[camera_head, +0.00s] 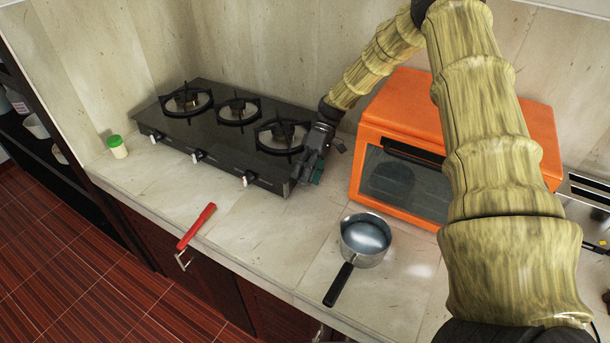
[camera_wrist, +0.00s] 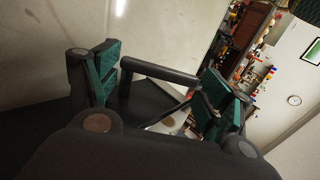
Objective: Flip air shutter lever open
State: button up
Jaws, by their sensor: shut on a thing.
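My gripper (camera_head: 312,168) is low at the right end of the black gas stove (camera_head: 225,133), between it and the orange oven. In the wrist view, my gripper's teal-padded fingers (camera_wrist: 162,85) stand apart with a dark rounded bar (camera_wrist: 158,72) spanning between them. The bar looks like the lever, but I cannot tell for certain. The fingers seem to bear on its two ends. In the head view my gripper hides this spot, so no lever can be made out there. The stove's knobs (camera_head: 197,156) are along its front face.
The orange oven (camera_head: 408,197) stands close to the right of my gripper. A metal saucepan (camera_head: 365,238) is on the counter in front. A red-handled utensil (camera_head: 197,226) lies at the front edge. A green-lidded jar (camera_head: 117,147) stands far left. The front counter is mostly clear.

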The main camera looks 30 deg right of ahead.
jog(key=shift+d, duration=0.2)
jog(key=o, duration=1.4)
jog(key=shift+s+d, duration=0.1)
jog(key=shift+s, duration=0.05)
jog(key=shift+a, duration=0.25)
jog(key=v, duration=1.2)
